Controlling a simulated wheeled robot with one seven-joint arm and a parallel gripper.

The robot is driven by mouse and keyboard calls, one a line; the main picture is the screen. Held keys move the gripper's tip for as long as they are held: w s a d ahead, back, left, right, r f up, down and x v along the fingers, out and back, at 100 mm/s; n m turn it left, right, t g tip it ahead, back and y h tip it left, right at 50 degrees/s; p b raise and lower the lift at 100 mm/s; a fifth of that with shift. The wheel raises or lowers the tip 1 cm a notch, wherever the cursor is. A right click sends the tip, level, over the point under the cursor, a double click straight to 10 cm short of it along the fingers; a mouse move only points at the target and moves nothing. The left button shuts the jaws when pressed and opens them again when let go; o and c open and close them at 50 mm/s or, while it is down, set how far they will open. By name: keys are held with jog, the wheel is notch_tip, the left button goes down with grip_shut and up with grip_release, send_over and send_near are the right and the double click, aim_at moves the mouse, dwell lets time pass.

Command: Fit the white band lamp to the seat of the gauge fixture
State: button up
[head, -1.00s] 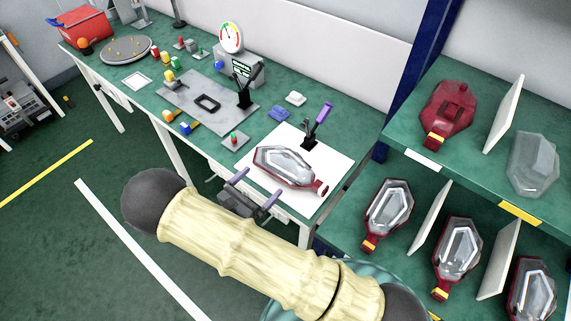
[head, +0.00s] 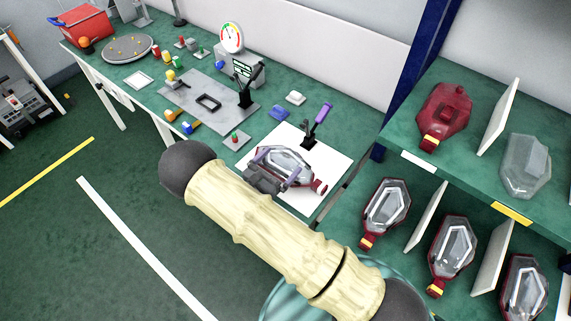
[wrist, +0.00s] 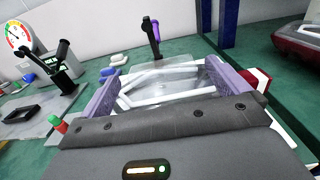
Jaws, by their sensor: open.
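The white band lamp (head: 287,155) has a clear faceted lens on a dark red body. It lies on a white sheet (head: 330,158) on the bench, its narrow red end with the white band pointing right. My gripper (head: 279,164) is open at the lamp, its purple fingers apart. In the wrist view the lens (wrist: 165,88) shows between the fingers; whether they touch it I cannot tell. The gauge fixture is a grey plate (head: 187,98) with a dark rectangular seat (head: 208,103), empty, and a black clamp (head: 245,96) beside it. A round dial (head: 231,37) stands behind.
A purple-handled clamp (head: 318,122) stands at the back of the white sheet. Blue (head: 279,112) and white (head: 296,97) small pieces lie between sheet and plate. Shelves at right hold several other lamps, some with yellow bands (head: 367,242), and upright dividers (head: 497,115).

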aim_at(283, 158)
jog(key=p+x, duration=0.1)
jog(key=x, duration=0.2)
jog(key=shift+w+d+r, duration=0.15)
jog(key=shift+w+d, duration=0.1)
jog(key=shift+w, duration=0.05)
jog(key=c, duration=1.1)
jog(key=shift+r, duration=0.1)
notch_tip(283, 158, up, 10)
jog(key=shift+f+b, duration=0.1)
jog(key=shift+b, duration=0.65)
